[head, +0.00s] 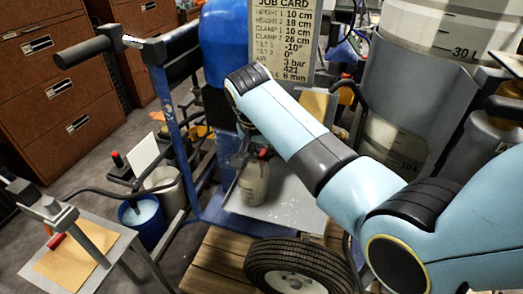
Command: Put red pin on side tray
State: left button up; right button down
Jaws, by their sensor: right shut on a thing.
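My right arm reaches in from the right, and its wrist bends down over the blue frame. My right gripper (244,150) is mostly hidden behind the wrist, beside a beige bottle (253,184). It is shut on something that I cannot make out. A small red piece (263,153) shows at the bottle's top, close to the gripper; I cannot tell whether they touch. Another small red piece (56,241), possibly the red pin, lies by a grey post at the lower left. A grey tray (285,201) extends under the bottle. My left gripper is out of view.
A lower-left stand (112,263) bears a tan sheet (75,268). A blue bucket (142,219) stands on the floor beside the blue frame (168,110). A tyre (287,268) is in front. A job card (283,40) and large drums (425,65) stand behind. Brown drawers fill the left back.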

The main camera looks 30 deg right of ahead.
jog(key=c, duration=1.3)
grip_release()
jog(key=shift+o, duration=0.2)
jog(key=v, duration=1.2)
jog(key=shift+r, duration=0.1)
